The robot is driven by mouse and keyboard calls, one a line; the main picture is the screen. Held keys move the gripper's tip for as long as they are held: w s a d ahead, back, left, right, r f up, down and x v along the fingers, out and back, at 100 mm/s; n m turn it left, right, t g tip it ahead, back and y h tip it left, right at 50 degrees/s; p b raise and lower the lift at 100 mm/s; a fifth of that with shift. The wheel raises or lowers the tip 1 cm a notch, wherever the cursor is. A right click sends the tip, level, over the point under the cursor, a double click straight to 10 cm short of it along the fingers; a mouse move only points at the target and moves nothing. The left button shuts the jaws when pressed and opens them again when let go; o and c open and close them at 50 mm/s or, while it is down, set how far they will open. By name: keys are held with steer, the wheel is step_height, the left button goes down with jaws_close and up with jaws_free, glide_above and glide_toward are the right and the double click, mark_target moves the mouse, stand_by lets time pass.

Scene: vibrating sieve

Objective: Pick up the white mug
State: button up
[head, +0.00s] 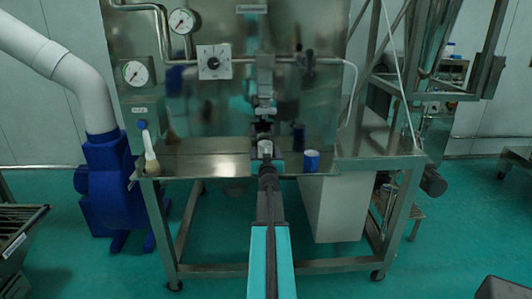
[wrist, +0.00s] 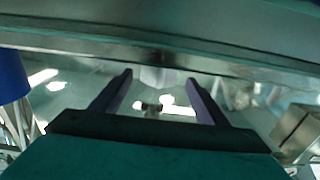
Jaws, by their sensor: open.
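A pale, cup-like shape, which looks like the white mug (head: 265,147), is at the middle of the steel table in the head view, straight beyond my gripper (head: 266,159). My arm hides its lower part. In the wrist view, my gripper (wrist: 159,78) is open, with its two dark fingers spread wide. A blurred pale shape, likely the mug (wrist: 157,76), shows between and beyond the fingertips, under a steel edge. I cannot tell whether the fingers reach around it. No contact is visible.
A blue cup (head: 311,161) stands on the steel table (head: 215,166) just right of my gripper. A white-handled item (head: 150,160) stands at the table's left end. The steel panel with a dial box (head: 214,62) rises behind.

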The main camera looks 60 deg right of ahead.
mark_target(265, 148)
steer(key=shift+f+b+x, duration=0.15)
steer(key=shift+x, duration=0.6)
steer(key=shift+f+b+x, duration=0.1)
steer(key=shift+b+x, duration=0.05)
steer(key=shift+x, duration=1.7)
steer(key=c, duration=1.1)
steer(key=shift+r, duration=0.15)
step_height(265, 148, up, 4)
steer(key=p, duration=0.3)
steer(key=shift+p, duration=0.4)
steer(key=s+a+p, duration=0.1)
steer(key=s+a, duration=0.2)
steer(key=s, duration=0.1)
steer(key=s+a+p, duration=0.1)
steer(key=s+a, duration=0.2)
steer(key=s, duration=0.1)
steer(key=s+a+p, duration=0.1)
steer(key=s+a, duration=0.2)
steer(key=s, duration=0.2)
steer(key=shift+a+r, duration=0.3)
steer(key=shift+r, duration=0.1)
